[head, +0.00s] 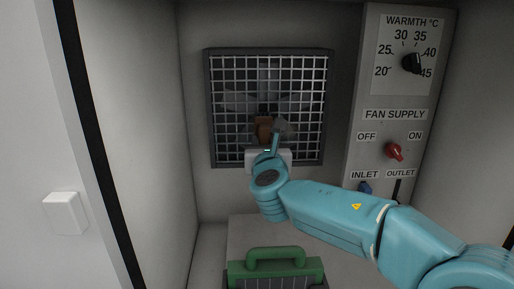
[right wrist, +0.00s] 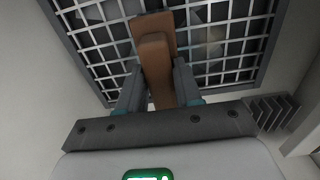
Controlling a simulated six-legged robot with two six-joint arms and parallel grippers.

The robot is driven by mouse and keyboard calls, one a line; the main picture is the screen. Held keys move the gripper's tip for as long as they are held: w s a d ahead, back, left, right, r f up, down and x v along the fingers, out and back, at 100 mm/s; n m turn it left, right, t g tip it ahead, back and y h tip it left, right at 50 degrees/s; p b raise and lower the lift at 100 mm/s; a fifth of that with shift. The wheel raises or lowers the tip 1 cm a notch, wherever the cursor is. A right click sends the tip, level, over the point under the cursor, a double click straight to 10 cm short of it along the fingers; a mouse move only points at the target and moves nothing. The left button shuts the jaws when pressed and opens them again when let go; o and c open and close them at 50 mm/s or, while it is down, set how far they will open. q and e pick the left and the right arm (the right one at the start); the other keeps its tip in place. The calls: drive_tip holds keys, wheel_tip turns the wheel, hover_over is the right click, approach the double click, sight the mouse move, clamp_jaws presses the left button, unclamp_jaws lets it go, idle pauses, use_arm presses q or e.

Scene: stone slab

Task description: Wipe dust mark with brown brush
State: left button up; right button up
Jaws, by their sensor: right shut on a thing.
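My right gripper (head: 272,132) is shut on the brown brush (head: 264,126), in front of the square fan grille (head: 225,148) on the back wall. In the right wrist view the brush (right wrist: 155,62) stands between the two fingers of the gripper (right wrist: 158,88), its far end over the grille mesh (right wrist: 215,52). I cannot tell whether the brush touches the mesh. I cannot make out a dust mark in either view; the brush, gripper and arm hide part of the grille. My left gripper is not in view.
A control panel (head: 381,135) with a black warmth knob (head: 412,63) and red fan switch (head: 394,151) stands at the right. A green-handled object (head: 275,268) is below. A white door (head: 30,120) with a block-like handle (head: 65,213) is at the left.

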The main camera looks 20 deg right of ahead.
drive_tip(key=s+d+b, duration=0.1)
drive_tip(key=d+b, duration=0.1)
drive_tip(key=d, duration=0.4)
drive_tip(key=shift+s+d+b, duration=0.3)
drive_tip(key=shift+s+d, duration=0.05)
drive_tip(key=shift+d, duration=0.05)
drive_tip(key=d, duration=0.1)
drive_tip(key=s+d+b, duration=0.1)
drive_tip(key=d, duration=0.1)
drive_tip(key=shift+w+a, duration=0.1)
